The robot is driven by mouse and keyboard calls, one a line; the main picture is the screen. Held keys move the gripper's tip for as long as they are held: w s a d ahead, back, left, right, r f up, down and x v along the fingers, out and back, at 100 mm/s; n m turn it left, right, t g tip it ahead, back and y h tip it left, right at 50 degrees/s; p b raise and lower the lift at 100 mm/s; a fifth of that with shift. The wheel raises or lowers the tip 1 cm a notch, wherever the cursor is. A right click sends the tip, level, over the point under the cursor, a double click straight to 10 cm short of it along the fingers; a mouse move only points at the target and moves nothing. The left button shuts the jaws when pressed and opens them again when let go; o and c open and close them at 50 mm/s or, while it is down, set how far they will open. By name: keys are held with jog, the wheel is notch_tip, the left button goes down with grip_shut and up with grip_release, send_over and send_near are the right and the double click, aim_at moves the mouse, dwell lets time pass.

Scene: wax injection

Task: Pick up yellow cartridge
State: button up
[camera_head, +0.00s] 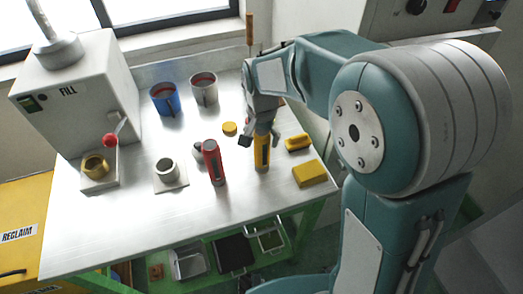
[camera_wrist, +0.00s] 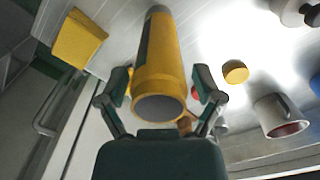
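The yellow cartridge (camera_head: 262,157) stands upright on the metal table, with a dark strip down its side. In the wrist view the yellow cartridge (camera_wrist: 160,65) lies between my fingers, its round open-looking end facing the camera. My gripper (camera_head: 259,137) is at its upper part, coming from above. In the wrist view my gripper (camera_wrist: 158,88) is open, one finger on each side of the cartridge, with a visible gap at the right finger. Contact at the left finger is hard to tell.
A red cartridge (camera_head: 214,163) stands close left. A yellow disc (camera_head: 229,128) lies behind; a yellow block (camera_head: 309,173) and a smaller yellow piece (camera_head: 298,142) lie right. A blue cup (camera_head: 165,99) and grey cup (camera_head: 204,89) stand at the back. The fill machine (camera_head: 75,100) is left.

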grip_shut()
jog(key=c, duration=0.7)
grip_release()
jog(key=shift+r, duration=0.1)
